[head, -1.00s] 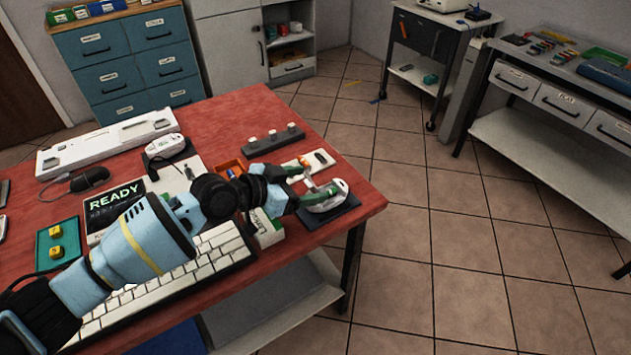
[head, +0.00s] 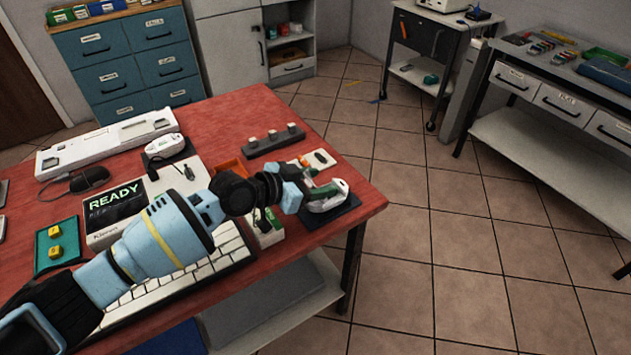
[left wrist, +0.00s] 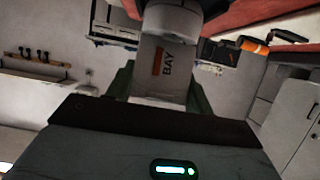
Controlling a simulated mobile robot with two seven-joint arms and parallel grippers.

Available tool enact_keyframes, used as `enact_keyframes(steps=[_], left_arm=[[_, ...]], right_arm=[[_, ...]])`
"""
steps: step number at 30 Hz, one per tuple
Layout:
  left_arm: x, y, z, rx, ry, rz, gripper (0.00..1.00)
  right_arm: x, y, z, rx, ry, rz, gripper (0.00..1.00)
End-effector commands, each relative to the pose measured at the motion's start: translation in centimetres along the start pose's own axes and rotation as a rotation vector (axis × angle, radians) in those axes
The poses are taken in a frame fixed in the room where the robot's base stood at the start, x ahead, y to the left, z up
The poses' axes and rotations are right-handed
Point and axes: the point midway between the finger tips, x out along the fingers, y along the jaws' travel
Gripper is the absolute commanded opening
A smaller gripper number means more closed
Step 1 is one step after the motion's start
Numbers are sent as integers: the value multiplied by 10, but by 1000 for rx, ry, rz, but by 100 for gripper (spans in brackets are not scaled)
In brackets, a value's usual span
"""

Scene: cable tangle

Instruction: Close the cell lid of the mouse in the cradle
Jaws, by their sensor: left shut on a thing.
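The mouse (head: 334,198), white with dark and green parts, sits on a dark cradle (head: 345,211) at the table's right corner. My left gripper (head: 315,193) is over its left end, hiding part of it. In the left wrist view, a pale grey part of the mouse (left wrist: 163,75) marked "BAY" lies between the green fingers of my left gripper (left wrist: 160,95), which is shut on it. I cannot tell the cell lid from the body or see its angle. My right gripper is not in view.
A small white tray (head: 322,158) with an orange item lies just behind the cradle. A white keyboard (head: 228,245) lies under my left arm. The table edge is close on the right.

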Motion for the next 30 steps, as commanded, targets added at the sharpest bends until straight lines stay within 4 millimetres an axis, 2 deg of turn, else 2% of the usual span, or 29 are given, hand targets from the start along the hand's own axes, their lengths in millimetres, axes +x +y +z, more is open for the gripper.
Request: enact_keyframes(steps=[8, 18, 30], left_arm=[[1, 0, -3, 2, -39, -1, 29], [10, 0, -10, 4, -252, -2, 29], [23, 0, -5, -1, -521, -1, 29]], right_arm=[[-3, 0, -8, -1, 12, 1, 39], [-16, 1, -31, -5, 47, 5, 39], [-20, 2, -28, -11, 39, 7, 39]])
